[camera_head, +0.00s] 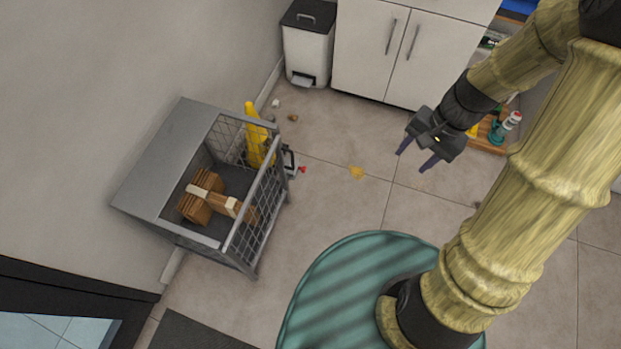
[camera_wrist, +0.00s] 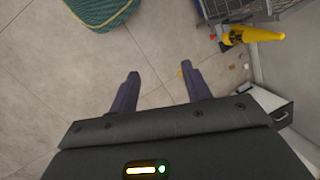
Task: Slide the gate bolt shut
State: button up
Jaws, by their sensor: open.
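A grey metal cage (camera_head: 150,180) with wire mesh sides stands on the floor against the wall at the left in the head view. Its mesh gate (camera_head: 262,210) faces right, toward my gripper. At the gate's far end is a small dark and pale fitting (camera_head: 290,162) with a red tip (camera_head: 302,169); it may be the bolt, but its position is too small to tell. My gripper (camera_head: 415,158) is open and empty, well to the right of the cage and apart from it. In the wrist view, my gripper's fingers (camera_wrist: 160,75) are spread over floor, and part of the cage (camera_wrist: 235,10) shows at the top.
Cardboard boxes (camera_head: 200,197) lie inside the cage. A yellow object (camera_head: 255,135) stands at its far side. A white bin (camera_head: 307,50) and cabinets (camera_head: 395,50) line the back.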

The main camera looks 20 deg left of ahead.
jog(key=w+a+f+m+t+y+b, duration=0.1)
jog(key=w+a+f+m+y+b, duration=0.2)
jog(key=f+b, duration=0.9)
jog(key=w+a+f+m+y+b, duration=0.4)
jog(key=f+b, duration=0.8)
jog(key=f, duration=1.1)
jog(key=w+a+f+m+t+y+b, duration=0.1)
jog(key=w+a+f+m+y+b, duration=0.3)
jog(key=f+b, duration=0.9)
jog(key=w+f+m+y, duration=0.3)
jog(key=w+f+y, duration=0.1)
jog(key=f, duration=0.1)
jog(key=shift+m+t, duration=0.3)
jog(key=shift+w+a+f, duration=0.1)
jog(key=b, duration=0.8)
send_near(299, 168)
jog(key=a+f, duration=0.1)
jog(key=a, duration=0.4)
jog(key=shift+w+a+r, duration=0.15)
jog(key=shift+w+a, duration=0.15)
grip_shut()
